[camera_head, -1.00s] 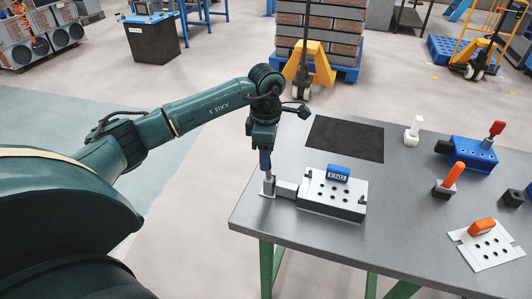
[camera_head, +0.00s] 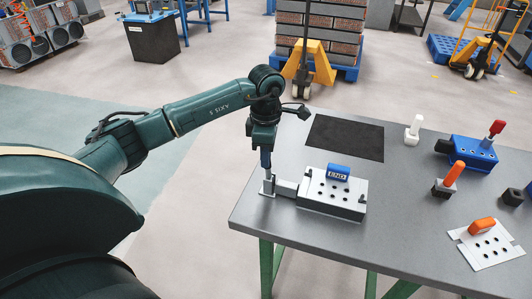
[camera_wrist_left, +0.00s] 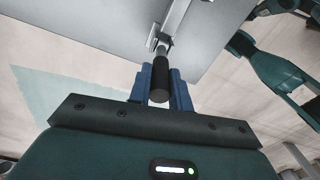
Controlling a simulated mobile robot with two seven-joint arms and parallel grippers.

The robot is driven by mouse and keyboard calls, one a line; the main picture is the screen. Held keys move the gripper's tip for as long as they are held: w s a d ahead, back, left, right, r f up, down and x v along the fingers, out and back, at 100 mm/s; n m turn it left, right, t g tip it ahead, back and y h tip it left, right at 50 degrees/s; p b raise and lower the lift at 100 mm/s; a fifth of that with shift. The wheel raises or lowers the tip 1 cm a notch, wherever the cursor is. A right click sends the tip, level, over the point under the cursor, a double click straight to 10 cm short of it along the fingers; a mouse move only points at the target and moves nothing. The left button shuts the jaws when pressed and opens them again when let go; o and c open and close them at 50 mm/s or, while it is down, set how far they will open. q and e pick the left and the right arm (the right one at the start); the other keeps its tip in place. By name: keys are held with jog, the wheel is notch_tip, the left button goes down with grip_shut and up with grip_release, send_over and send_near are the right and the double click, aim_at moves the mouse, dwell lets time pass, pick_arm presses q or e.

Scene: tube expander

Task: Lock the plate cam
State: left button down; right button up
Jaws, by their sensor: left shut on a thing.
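A grey metal block (camera_head: 331,204) with dark holes in its top stands near the table's left front edge. A blue block marked END (camera_head: 338,172) sits on it. A small lever assembly (camera_head: 286,188) joins its left side, with an upright metal post (camera_head: 268,186). My left gripper (camera_head: 266,161) points down above this post. In the left wrist view its blue fingers (camera_wrist_left: 161,85) are shut on a black cylindrical handle (camera_wrist_left: 160,80), whose metal end runs to the metal piece beyond. I cannot tell from its shape whether the cam is locked. My right gripper is not in view.
On the grey table (camera_head: 400,240) lies a black mat (camera_head: 345,138) behind the block. To the right are a white peg (camera_head: 413,130), an orange-handled piece (camera_head: 448,181), a blue fixture (camera_head: 472,153) and a white holed plate (camera_head: 486,244). The table's left edge is close to my gripper.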

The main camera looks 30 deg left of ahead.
pick_arm(q)
jog(key=shift+a, duration=0.1)
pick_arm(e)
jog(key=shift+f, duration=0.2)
pick_arm(q)
jog(key=shift+a+f+h+b, duration=0.1)
jog(key=shift+a+h+b, duration=0.05)
jog(key=shift+h+b, duration=0.2)
jog(key=s+a+f+t+h+b, duration=0.2)
jog(key=a+f+h+b, duration=0.5)
jog(key=h+b, duration=0.7)
jog(key=t+b, duration=0.1)
jog(key=b, duration=1)
jog(key=shift+a+f, duration=0.2)
jog(key=shift+f, duration=0.1)
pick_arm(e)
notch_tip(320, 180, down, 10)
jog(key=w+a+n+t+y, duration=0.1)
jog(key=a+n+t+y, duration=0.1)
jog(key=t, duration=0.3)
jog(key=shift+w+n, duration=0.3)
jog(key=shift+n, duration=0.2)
